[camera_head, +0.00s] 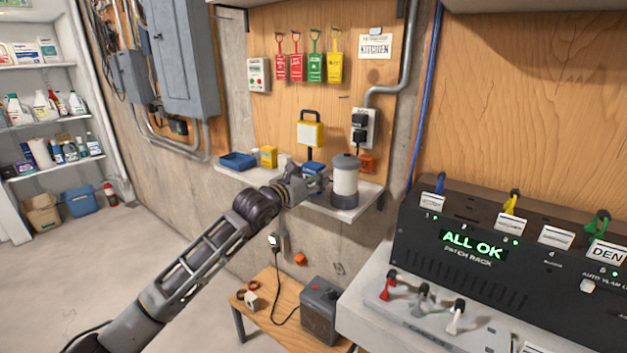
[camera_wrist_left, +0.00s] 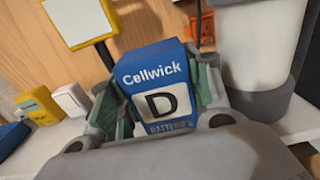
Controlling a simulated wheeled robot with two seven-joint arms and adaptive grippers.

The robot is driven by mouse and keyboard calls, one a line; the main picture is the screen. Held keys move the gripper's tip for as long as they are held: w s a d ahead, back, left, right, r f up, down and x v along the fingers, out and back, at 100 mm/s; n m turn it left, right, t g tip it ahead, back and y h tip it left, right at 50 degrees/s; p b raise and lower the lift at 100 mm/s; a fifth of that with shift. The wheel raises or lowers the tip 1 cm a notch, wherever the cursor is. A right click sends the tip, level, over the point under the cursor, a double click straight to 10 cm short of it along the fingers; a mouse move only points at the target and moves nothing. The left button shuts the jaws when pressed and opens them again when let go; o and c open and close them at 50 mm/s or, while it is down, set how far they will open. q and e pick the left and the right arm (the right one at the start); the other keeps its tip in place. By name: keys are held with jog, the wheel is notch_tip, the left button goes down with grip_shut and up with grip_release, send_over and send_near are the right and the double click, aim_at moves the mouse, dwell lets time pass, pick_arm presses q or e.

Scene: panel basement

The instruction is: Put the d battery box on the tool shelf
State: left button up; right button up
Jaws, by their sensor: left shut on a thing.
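The D battery box (camera_wrist_left: 158,92) is blue with a white panel reading "D" and the name "Cellwick". My left gripper (camera_wrist_left: 165,105) is shut on it, with a finger on each side. In the head view the left gripper (camera_head: 307,181) is at the small wall shelf (camera_head: 348,211), and the blue box (camera_head: 313,169) shows just beyond the fingers, left of the lantern. Whether the box touches the shelf cannot be told. My right gripper is not in view.
On the shelf stand a grey-and-white lantern (camera_head: 345,181) close to the right of the gripper, a yellow box (camera_head: 269,157) and a blue tray (camera_head: 237,161). A yellow-framed lamp (camera_head: 310,133) stands behind. The black patch rack (camera_head: 480,250) is at right. A low wooden table (camera_head: 275,308) is below.

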pick_arm(q)
jog(key=shift+f, duration=0.5)
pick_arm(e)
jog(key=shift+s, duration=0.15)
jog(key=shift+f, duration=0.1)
pick_arm(q)
jog(key=shift+f, duration=0.1)
jog(key=o, duration=1.2)
jog(key=shift+c, duration=0.2)
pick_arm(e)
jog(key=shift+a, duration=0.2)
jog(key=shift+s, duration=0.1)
